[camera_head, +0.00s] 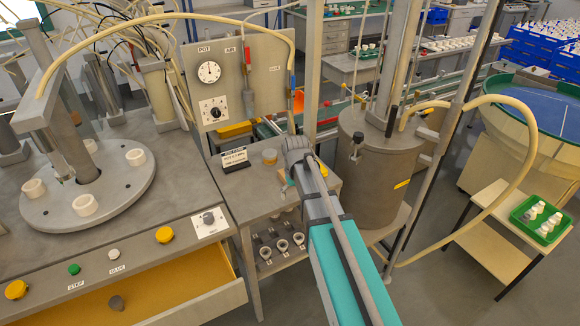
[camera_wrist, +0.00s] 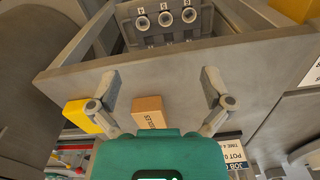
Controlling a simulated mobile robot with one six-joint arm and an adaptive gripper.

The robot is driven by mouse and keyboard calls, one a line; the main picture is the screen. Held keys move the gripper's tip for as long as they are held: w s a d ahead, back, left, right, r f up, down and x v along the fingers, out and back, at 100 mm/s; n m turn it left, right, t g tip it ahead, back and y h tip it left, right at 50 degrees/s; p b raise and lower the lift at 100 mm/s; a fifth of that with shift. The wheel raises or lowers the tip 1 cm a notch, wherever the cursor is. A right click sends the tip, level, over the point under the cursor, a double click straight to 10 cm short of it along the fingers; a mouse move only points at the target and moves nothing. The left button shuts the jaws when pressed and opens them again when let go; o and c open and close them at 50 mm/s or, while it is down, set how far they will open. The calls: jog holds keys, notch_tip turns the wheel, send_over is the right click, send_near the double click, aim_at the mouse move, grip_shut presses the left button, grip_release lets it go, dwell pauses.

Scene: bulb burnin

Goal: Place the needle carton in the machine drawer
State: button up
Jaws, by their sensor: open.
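The needle carton (camera_wrist: 150,113) is a small tan box with dark lettering, on the grey side table in the wrist view. It lies between the spread fingers of my gripper (camera_wrist: 158,80), which is open and empty. A clear gap shows between carton and fingers on both sides. In the head view my arm hides most of the gripper and part of the side table (camera_head: 228,187); a tan patch beside the wrist looks like the carton (camera_head: 279,173).
A yellow block (camera_wrist: 82,115) is near the left finger. Several white-ringed holders (camera_head: 282,245) sit on the lower shelf. A large grey tank (camera_head: 370,170) stands at right.

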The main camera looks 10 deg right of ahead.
jog(key=w+r+n+p, duration=0.1)
jog(key=w+r+p, duration=0.7)
jog(key=w, duration=0.6)
jog(key=shift+r+n, duration=0.4)
jog(key=shift+r, duration=0.45)
jog(key=shift+s+f, duration=0.1)
notch_tip(320, 180, down, 8)
jog(key=b, duration=0.8)
jog(key=shift+f, duration=0.25)
jog(key=shift+f+b, duration=0.1)
jog(key=shift+b, duration=0.3)
jog(key=shift+f+b, duration=2.5)
jog(key=c, duration=1.1)
